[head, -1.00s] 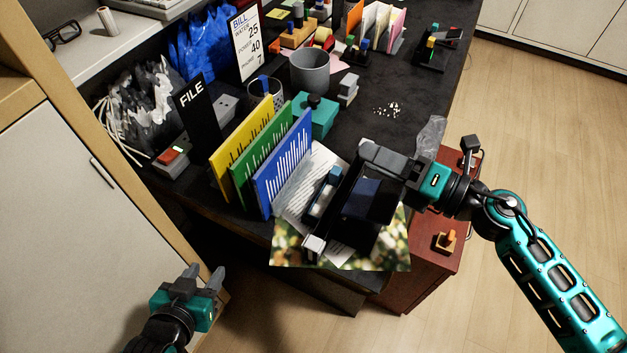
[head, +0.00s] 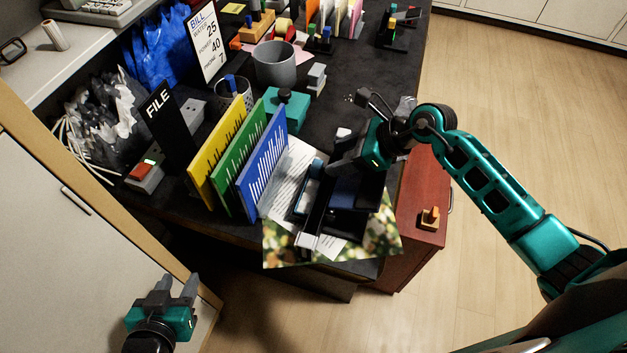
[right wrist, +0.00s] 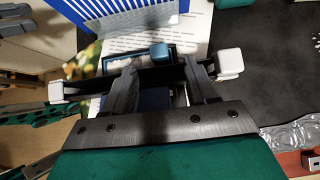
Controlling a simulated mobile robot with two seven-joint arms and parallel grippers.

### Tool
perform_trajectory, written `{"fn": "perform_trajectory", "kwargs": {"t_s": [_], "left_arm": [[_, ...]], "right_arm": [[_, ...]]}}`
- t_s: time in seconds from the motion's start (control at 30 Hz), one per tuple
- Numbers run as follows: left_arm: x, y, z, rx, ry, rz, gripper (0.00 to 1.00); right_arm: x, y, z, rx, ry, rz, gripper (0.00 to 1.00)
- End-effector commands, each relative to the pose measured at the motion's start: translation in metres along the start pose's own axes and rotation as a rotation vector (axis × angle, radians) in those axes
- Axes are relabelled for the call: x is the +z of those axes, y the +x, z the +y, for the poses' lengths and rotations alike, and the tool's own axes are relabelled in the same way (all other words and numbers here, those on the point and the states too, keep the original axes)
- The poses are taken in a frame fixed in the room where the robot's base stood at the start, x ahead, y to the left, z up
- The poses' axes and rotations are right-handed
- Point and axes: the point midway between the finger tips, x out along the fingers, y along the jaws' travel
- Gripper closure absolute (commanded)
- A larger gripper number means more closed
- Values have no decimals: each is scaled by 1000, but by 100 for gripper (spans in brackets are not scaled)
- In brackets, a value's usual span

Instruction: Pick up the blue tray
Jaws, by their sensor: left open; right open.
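A small blue tray (head: 308,192) with pale contents lies on papers at the desk's front. It also shows in the right wrist view (right wrist: 116,66), with a blue block at its edge. A black bar with white end blocks (head: 307,241) runs along its right side, beside a dark blue panel (head: 347,190). My right gripper (head: 340,163) is open over the bar and panel. In the right wrist view its fingers (right wrist: 163,82) stand apart, with the bar across them; contact cannot be told. My left gripper (head: 176,284) is open and empty, low at the left.
Yellow, green and blue binders (head: 262,165) stand just left of the tray. A teal box (head: 287,108) and grey cup (head: 275,64) are behind. A red cabinet (head: 423,200) is at the right, and a floral sheet (head: 285,245) overhangs the front edge.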

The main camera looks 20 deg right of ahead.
Motion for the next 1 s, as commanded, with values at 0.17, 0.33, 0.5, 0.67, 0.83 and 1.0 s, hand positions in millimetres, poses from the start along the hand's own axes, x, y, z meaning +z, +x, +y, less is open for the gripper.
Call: {"fn": "perform_trajectory", "kwargs": {"t_s": [0.17,0.33,0.5,0.67,0.83,1.0], "left_arm": [[-1,0,0,1,0,0,57],[-2,-1,0,1,-1,0,57],[-1,0,0,1,-1,1,57],[-2,0,0,0,-1,2,57],[-4,1,0,0,0,6,57],[-4,2,-1,-1,0,8,57]], "right_arm": [[2,13,1,2,2,-3,43],[5,36,2,3,4,-4,43],[3,54,1,1,3,-2,43],[3,55,1,-1,0,-1,43],[3,55,1,0,0,-1,50],[3,55,1,0,1,-1,66]]}}
